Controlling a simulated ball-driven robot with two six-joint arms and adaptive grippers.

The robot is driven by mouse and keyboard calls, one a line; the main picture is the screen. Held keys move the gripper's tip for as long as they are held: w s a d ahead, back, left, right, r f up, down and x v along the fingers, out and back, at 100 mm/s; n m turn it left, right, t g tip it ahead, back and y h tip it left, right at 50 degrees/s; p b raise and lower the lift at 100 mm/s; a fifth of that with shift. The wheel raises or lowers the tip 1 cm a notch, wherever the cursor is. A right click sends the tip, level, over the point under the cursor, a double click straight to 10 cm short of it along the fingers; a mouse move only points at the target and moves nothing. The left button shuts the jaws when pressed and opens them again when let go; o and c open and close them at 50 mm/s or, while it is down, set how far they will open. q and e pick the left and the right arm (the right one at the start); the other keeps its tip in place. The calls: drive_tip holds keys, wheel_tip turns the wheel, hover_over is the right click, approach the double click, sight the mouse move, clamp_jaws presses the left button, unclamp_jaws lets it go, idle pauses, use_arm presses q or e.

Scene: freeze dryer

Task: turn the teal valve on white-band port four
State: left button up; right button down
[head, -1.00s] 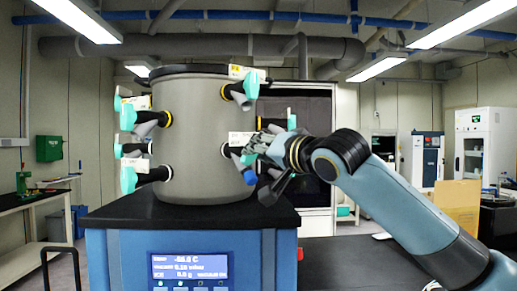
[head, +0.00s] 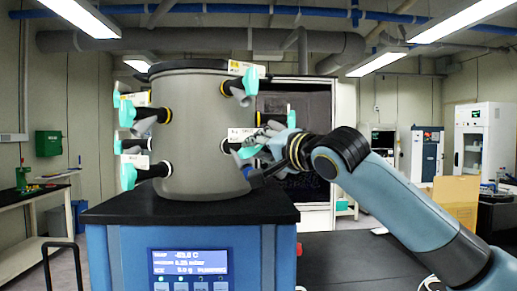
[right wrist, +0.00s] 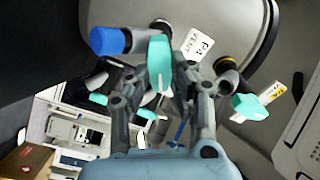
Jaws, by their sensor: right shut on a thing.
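The teal valve handle (right wrist: 159,62) on port four is between the fingers of my right gripper (right wrist: 170,75) in the right wrist view. The gripper is shut on it. A white tag reading P4 VENT (right wrist: 197,45) is beside it, and a blue cap (right wrist: 110,40) is on the port's outlet. In the head view the white-band port (head: 225,146) is on the lower right of the grey chamber (head: 192,125), with my right gripper (head: 258,144) at its valve. The fingers partly hide the handle there. My left gripper is not in view.
Other ports with teal handles surround the chamber, one at the upper right (head: 250,80) above my gripper. In the wrist view a yellow-tagged port with a teal handle (right wrist: 250,106) is close by. The dryer's black top (head: 190,208) lies below.

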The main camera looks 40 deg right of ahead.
drive_tip(key=c, duration=1.2)
unclamp_jaws()
drive_tip(key=shift+s, duration=0.1)
drive_tip(key=s, duration=0.7)
drive_tip(key=shift+s+a, duration=0.1)
drive_tip(key=shift+s, duration=0.05)
drive_tip(key=shift+f, duration=0.1)
